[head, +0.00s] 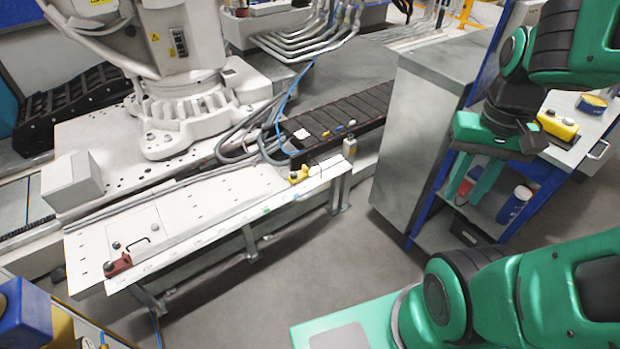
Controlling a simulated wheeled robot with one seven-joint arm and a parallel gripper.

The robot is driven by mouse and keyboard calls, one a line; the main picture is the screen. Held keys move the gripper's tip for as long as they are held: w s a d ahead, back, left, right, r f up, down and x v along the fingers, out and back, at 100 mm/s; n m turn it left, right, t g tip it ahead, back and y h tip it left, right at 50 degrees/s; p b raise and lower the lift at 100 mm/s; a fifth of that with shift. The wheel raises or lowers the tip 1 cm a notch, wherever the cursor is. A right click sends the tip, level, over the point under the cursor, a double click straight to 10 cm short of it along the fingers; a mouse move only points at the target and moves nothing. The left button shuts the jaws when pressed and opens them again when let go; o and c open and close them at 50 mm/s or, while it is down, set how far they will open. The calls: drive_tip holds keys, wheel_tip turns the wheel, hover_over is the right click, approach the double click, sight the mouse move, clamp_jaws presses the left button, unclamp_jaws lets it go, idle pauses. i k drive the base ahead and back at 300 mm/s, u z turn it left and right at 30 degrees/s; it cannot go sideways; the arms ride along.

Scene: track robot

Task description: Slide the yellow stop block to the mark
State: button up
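A small yellow block (298,175) with a dark knob sits at the right end of the white track plate's front edge. A red block (118,264) with a knob sits at the left end of that edge. Small printed markings run along the edge, with a faint green mark (267,210) between the two blocks; the print is too small to read. My green gripper (468,188) points down at the right, in front of the blue cart and well apart from the yellow block.
A large white robot arm (190,60) stands on the track behind the plate. A grey cabinet (415,140) stands between the track and the blue cart (530,185). Another yellow object (558,125) lies on the cart's top. Grey floor (330,250) in front of the track is clear.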

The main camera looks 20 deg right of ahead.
sight(304, 173)
drive_tip(key=z, duration=0.35)
drive_tip(key=i, duration=1)
drive_tip(key=u, duration=0.35)
